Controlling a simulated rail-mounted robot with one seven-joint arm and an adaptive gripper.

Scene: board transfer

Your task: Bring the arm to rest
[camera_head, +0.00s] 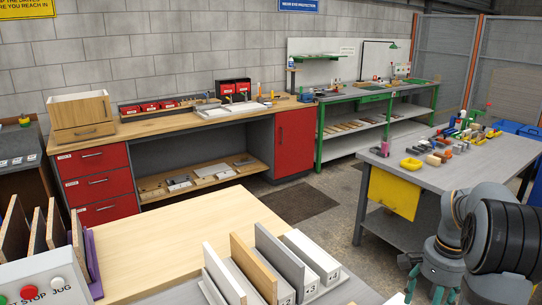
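My gripper (430,292) hangs at the bottom right, below the wrist of my arm, which is folded in at the right edge. Its teal fingers point down and are cut off by the lower edge of the picture, so the gap between the tips is hidden. No object shows in the visible part of the fingers. The gripper appears to the right of a rack (328,291) that holds several upright boards, white, wooden and grey. It looks apart from the rack.
A light wood table (170,235) fills the front, with brown boards (38,232) and a button box (48,283) at left. Open floor (340,215) lies between the benches.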

